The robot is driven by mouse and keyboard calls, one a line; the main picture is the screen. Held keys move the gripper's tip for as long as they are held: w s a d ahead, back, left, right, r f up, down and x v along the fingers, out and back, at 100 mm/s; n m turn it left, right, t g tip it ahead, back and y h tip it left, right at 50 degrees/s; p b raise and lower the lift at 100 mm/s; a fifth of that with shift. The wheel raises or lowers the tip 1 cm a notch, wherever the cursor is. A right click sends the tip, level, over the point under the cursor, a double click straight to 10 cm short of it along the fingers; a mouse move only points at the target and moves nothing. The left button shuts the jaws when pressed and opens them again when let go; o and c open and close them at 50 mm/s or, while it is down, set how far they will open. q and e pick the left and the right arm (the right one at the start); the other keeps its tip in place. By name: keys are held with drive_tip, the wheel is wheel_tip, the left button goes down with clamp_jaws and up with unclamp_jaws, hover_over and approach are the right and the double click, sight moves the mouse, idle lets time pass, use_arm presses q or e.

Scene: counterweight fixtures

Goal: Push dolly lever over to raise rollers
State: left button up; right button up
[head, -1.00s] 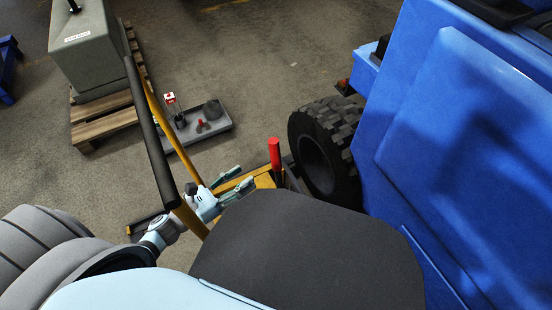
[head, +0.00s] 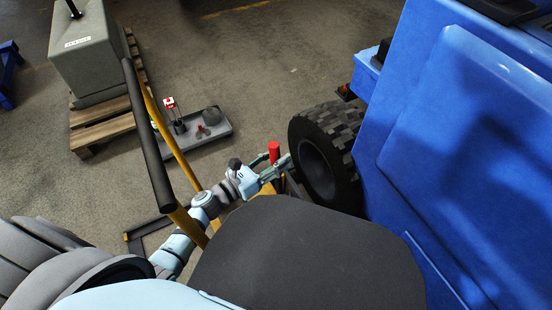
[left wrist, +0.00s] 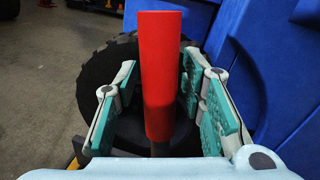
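The dolly lever has a red grip (head: 274,151) and stands roughly upright beside the black tyre. It also fills the middle of the left wrist view (left wrist: 160,75). My left gripper (head: 276,163) is open at the lever, with one finger on each side of the red grip. In the left wrist view, gaps show between the grip and both green-padded fingers (left wrist: 160,65). The dolly's yellow frame (head: 172,134) runs past my left arm, and its lower part is partly hidden by my body. The rollers cannot be made out. My right gripper is not in view.
The blue vehicle (head: 470,150) with its black tyre (head: 325,150) stands close on the right. A black handle bar (head: 148,140) rises beside my left arm. A grey tray (head: 205,138) with small items and a grey block (head: 88,50) on a pallet stand beyond.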

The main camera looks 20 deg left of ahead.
use_arm(q)
clamp_jaws()
drive_tip(key=shift+w+a+f, duration=0.15)
drive_tip(key=shift+w+a, duration=0.05)
drive_tip(key=shift+a, duration=0.05)
drive_tip(key=w+a+f+n+b, duration=0.1)
drive_tip(key=w+a+f+n, duration=0.1)
drive_tip(key=w+a, duration=0.4)
drive_tip(key=shift+a+f+n+g, duration=0.3)
drive_tip(key=shift+f, duration=0.2)
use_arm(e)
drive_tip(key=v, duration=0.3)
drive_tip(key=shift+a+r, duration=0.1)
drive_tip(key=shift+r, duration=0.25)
use_arm(q)
drive_tip(key=shift+o, duration=1.9)
unclamp_jaws()
